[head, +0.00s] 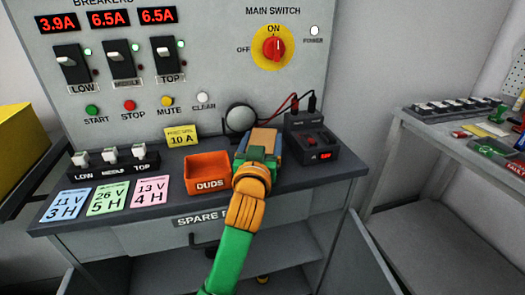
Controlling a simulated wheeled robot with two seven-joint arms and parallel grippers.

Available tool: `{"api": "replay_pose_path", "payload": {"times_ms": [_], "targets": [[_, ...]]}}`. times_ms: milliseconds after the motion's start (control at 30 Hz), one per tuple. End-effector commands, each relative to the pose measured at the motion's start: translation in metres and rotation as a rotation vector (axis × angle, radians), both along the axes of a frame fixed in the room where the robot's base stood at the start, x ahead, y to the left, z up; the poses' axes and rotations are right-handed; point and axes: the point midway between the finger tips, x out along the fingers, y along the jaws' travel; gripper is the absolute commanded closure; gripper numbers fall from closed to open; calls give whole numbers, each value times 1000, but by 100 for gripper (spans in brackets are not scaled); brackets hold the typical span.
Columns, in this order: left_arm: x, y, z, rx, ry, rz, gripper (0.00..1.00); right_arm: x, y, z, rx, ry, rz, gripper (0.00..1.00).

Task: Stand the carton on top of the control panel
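The control panel (215,70) is a large grey upright board with breakers, buttons and a main switch; its top edge is out of view. My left gripper (258,150) is over the back of the desk, between the orange DUDS bin (208,172) and a black box with a red display (312,140). A tan and blue-grey shape shows at its end; I cannot tell whether this is a held thing or part of the gripper. The fingertips are not clear. I cannot make out a carton for certain. My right gripper is not in view.
Small switches (112,158) and coloured cards (108,197) lie at the desk's left. A yellow box (22,150) is at the far left. A cluttered side bench (470,135) stands right, across a gap.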

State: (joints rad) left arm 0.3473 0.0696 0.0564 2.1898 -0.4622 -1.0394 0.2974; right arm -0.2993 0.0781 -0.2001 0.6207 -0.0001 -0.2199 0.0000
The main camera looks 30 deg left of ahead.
Motion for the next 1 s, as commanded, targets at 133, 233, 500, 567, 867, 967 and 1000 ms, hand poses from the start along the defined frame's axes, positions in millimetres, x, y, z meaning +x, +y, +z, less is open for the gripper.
{"api": "replay_pose_path", "payload": {"times_ms": [133,233,500,567,867,967,1000], "targets": [[0,0,0,0,0,0,84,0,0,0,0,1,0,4],[0,0,0,0,-1,0,100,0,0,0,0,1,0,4],[0,0,10,0,-4,-1,100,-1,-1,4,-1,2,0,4],[0,0,19,-1,-5,-1,100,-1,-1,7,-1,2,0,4],[-42,-25,98,-3,-12,-5,100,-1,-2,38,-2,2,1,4],[-50,-29,84,-1,-15,4,100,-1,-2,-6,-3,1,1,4],[-53,-31,86,-1,-16,4,100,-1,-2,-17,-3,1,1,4]]}}
